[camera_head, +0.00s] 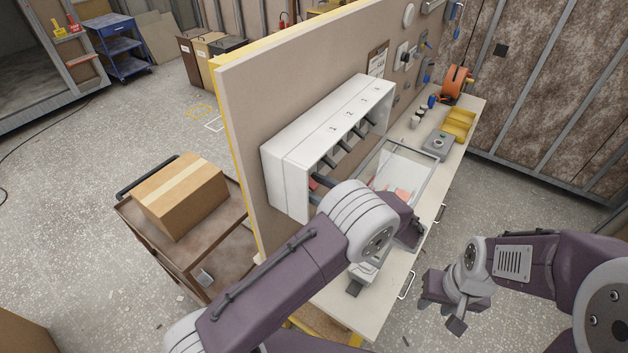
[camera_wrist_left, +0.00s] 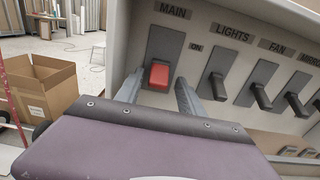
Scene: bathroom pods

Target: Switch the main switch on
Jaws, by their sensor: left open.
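The main switch (camera_wrist_left: 159,76) is a red lever on a grey plate under the label MAIN, with ON printed to its right. Its red end sits at the low part of the plate. My left gripper (camera_wrist_left: 158,88) is open, with one finger on each side of the red lever; I cannot tell if they touch it. In the head view a little red of the switch (camera_head: 314,185) shows at the near end of the white switch box (camera_head: 290,180), and my left gripper is largely hidden by my arm. My right gripper (camera_head: 442,314) is open and empty, clear of the bench.
Black levers for lights (camera_wrist_left: 217,86), fan (camera_wrist_left: 261,96) and others stand in a row to the right. The bench (camera_head: 385,300) below holds a clear-lidded box (camera_head: 398,165) and yellow bins (camera_head: 458,125). A cart with a cardboard box (camera_head: 180,195) stands behind the panel wall.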

